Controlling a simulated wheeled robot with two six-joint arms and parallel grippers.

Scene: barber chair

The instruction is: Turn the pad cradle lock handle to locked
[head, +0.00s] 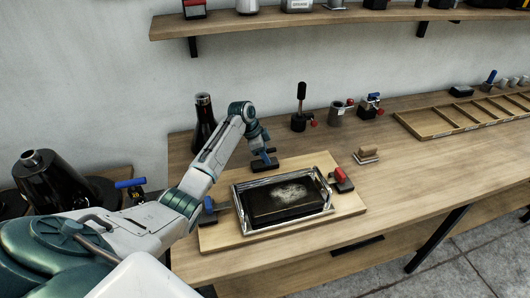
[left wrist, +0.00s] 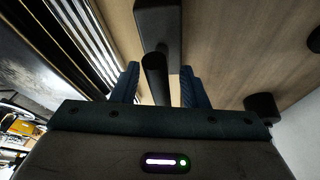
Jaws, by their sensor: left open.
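The pad cradle (head: 236,211) is a silver metal frame holding a dark pad with a pale patch, on a wooden board. Behind its back rail is a fitting with a black base (head: 265,166), which I take for the lock handle. In the left wrist view a dark handle bar (left wrist: 155,75) rises from a block (left wrist: 158,25). My left gripper (head: 264,152) is above this fitting, jaws open. In the left wrist view its two blue fingers (left wrist: 158,88) stand on either side of the bar, with gaps visible. The grip is partly hidden in the head view.
A blue-handled fitting (head: 208,207) is left of the cradle and a red-handled one (head: 342,178) right. A wooden-backed block (head: 367,155) lies further right. A dark bottle (head: 204,122) and several small devices stand behind. The right front of the table is clear.

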